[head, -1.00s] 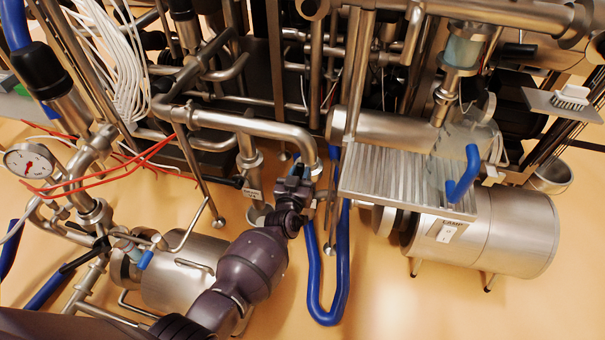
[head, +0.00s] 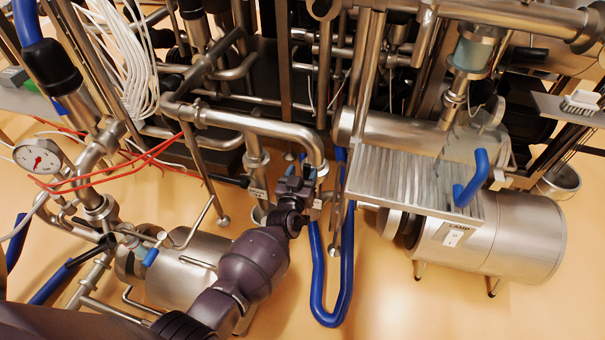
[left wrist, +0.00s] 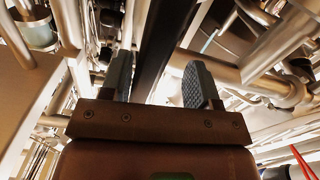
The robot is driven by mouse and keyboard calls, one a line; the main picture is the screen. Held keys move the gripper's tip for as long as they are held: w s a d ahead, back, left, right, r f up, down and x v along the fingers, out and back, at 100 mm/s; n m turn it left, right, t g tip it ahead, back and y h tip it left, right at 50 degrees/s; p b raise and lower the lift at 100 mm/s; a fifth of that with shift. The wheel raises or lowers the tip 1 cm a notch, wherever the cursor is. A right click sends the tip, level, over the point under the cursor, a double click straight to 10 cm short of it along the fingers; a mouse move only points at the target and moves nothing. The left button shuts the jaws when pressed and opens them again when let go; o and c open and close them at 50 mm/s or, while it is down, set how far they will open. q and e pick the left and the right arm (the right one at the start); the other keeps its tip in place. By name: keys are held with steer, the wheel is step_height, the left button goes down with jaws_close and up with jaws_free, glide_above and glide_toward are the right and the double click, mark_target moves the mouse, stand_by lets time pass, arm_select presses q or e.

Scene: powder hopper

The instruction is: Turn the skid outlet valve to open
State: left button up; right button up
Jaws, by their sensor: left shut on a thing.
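My left gripper (head: 303,178) is at the lower end of the steel pipe (head: 316,150) that bends down in the middle of the head view. In the left wrist view, its two grey padded fingers (left wrist: 160,82) stand on either side of a long black bar (left wrist: 168,45), which looks like the valve handle. The gripper is shut on this bar. In the head view, the gripper and wrist hide most of the valve, so its angle cannot be read. My right gripper is not in view.
A black lever (head: 232,180) sticks out left of the upright pipe (head: 257,165). A blue hose (head: 318,275) loops down right of my gripper. A ribbed steel plate (head: 395,180) and a steel cylinder (head: 520,240) stand at right. A gauge (head: 38,157) is at left.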

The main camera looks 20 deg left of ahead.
arm_select(q)
steer(key=shift+a+r, duration=0.2)
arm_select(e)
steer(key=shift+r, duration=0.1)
arm_select(q)
steer(key=s+p, duration=0.2)
steer(key=s, duration=0.8)
steer(key=shift+s+d+f+p, duration=0.2)
steer(key=shift+s+p, duration=0.1)
steer(key=shift+s, duration=0.1)
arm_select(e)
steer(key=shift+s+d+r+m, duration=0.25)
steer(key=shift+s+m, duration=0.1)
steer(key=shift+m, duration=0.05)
